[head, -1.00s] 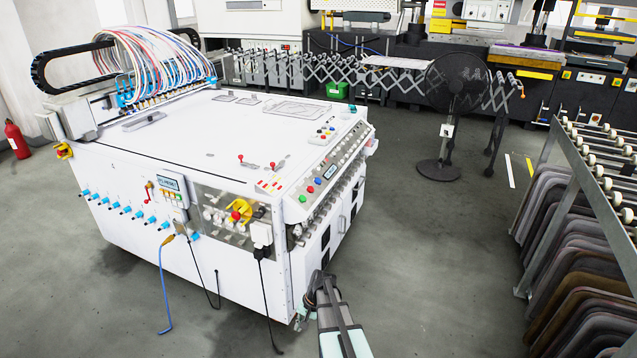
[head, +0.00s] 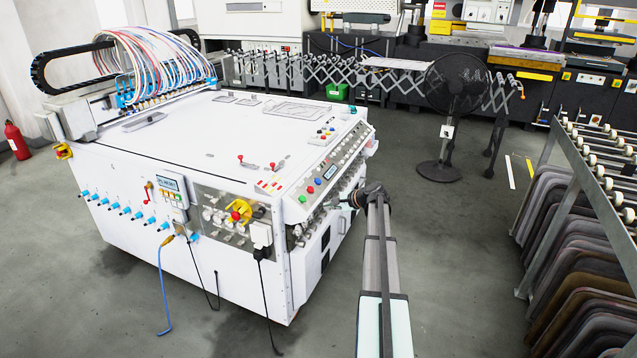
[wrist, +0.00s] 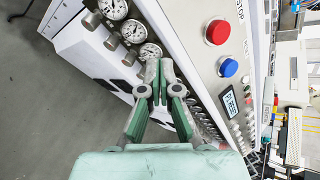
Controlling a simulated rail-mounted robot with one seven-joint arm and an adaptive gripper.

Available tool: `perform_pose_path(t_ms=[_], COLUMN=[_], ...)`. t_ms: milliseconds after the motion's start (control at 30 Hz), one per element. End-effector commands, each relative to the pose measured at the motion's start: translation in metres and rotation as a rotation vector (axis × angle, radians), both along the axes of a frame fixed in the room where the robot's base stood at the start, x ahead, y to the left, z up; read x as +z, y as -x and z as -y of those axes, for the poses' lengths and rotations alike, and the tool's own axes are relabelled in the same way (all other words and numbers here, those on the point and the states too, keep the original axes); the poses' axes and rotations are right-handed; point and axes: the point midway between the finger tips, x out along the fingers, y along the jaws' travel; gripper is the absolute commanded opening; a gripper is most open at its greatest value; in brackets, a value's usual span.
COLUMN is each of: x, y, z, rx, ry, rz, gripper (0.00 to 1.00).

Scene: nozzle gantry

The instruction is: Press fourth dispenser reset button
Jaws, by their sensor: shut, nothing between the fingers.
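The white machine (head: 150,170) has a sloping control panel on its right end. On the panel are a green button (head: 302,198), a red button (head: 310,190), a blue button (head: 318,181), a small display (head: 330,171) and a row of small round controls. In the wrist view, the red button (wrist: 217,32), blue button (wrist: 229,67) and display (wrist: 230,103) lie right of my gripper (wrist: 160,72). My gripper is shut and empty, in front of the panel's lower edge and its round gauges (wrist: 132,31). I cannot tell which control is the fourth dispenser reset.
A black fan (head: 455,90) stands behind, to the right of the arm. A rack of dark panels (head: 575,240) is at the far right. Cables (head: 163,290) hang from the machine's front side.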

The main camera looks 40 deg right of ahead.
Motion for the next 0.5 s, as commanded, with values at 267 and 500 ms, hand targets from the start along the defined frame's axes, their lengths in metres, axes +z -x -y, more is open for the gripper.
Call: perform_pose_path(t_ms=[267, 500], x=[0.093, 0.132], y=[-0.042, -0.061], z=[0.062, 0.076], rx=[-0.152, -0.244], ry=[-0.262, -0.545], rz=[0.144, 0.194], gripper=[0.00, 0.00])
